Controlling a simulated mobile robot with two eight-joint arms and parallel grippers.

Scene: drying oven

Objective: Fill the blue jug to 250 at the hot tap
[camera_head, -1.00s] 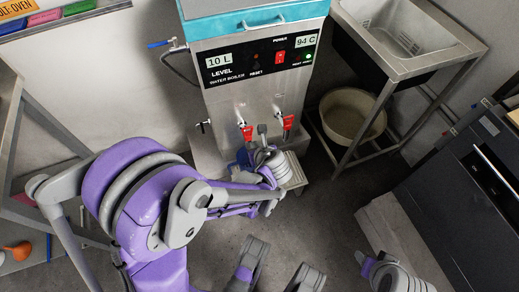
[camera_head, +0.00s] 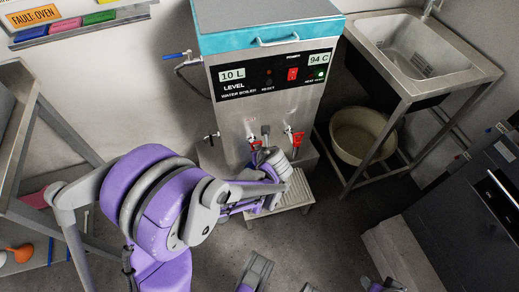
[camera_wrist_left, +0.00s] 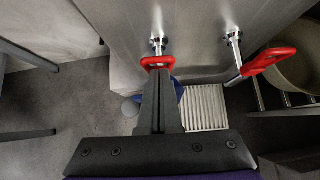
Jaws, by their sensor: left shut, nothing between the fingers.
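The water boiler (camera_head: 270,95) has two taps with red levers on its front. In the left wrist view the left red lever (camera_wrist_left: 158,62) is right at the tips of my left gripper (camera_wrist_left: 160,75). The gripper is shut with nothing between its fingers; I cannot tell whether it touches the lever. The right red lever (camera_wrist_left: 268,61) sticks out to the side. A small blue patch, probably the blue jug (camera_wrist_left: 179,91), shows behind the fingers, below the left tap. The rest of it is hidden, so its level cannot be read. My left gripper also shows in the head view (camera_head: 265,135).
A slatted stand (camera_head: 290,194) is below the taps. A sink (camera_head: 405,45) with a beige basin (camera_head: 360,135) under it stands at the right. A dark appliance (camera_head: 470,220) is at the lower right. A metal table frame (camera_head: 50,120) is at the left.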

